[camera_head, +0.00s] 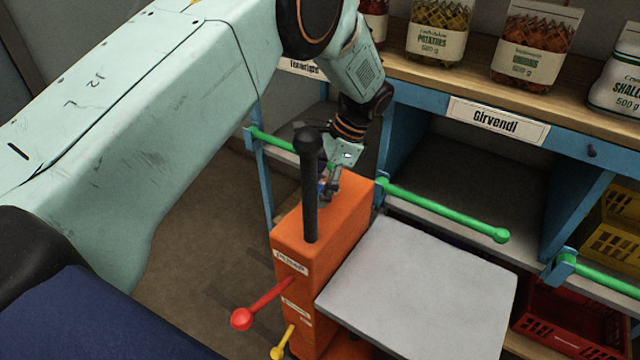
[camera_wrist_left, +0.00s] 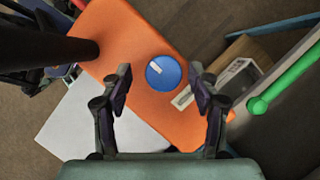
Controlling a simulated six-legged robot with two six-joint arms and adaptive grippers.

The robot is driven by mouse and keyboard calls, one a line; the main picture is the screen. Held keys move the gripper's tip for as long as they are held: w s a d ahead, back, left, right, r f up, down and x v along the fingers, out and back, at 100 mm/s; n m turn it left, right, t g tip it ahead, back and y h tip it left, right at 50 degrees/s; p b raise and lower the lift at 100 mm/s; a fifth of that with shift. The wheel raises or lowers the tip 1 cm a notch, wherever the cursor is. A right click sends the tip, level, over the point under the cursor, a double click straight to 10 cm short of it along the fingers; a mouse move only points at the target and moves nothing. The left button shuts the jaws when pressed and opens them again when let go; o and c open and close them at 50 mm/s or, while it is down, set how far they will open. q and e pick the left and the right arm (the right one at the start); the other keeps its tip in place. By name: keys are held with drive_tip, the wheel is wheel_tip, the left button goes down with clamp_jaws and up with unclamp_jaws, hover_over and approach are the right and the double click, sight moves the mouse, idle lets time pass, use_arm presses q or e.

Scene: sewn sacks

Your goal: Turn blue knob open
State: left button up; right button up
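The blue knob (camera_wrist_left: 163,73) is a round dial with a white mark, on the top face of the orange box (camera_wrist_left: 125,40). The mark lies toward the upper left of the dial in the left wrist view. My left gripper (camera_wrist_left: 160,84) is open, its fingers on either side of the knob in that view, with gaps showing. I cannot tell its exact height above the knob. In the head view my left gripper (camera_head: 330,185) is over the far end of the orange box (camera_head: 345,225), and the knob is mostly hidden there. My right gripper is not in view.
A black lever (camera_head: 310,190) stands upright on the box close to my left gripper. Red (camera_head: 262,304) and yellow (camera_head: 283,340) levers stick out of its front. A grey plate (camera_head: 425,285) is at its right. A blue shelf with green bars (camera_head: 440,208) stands behind.

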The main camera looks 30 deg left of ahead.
use_arm(q)
drive_tip(key=shift+w+a+f, duration=0.2)
drive_tip(key=shift+f, duration=0.05)
drive_tip(key=c, duration=0.4)
drive_tip(key=shift+s+d+r, duration=0.1)
drive_tip(key=shift+d, duration=0.05)
drive_tip(key=c, duration=0.7)
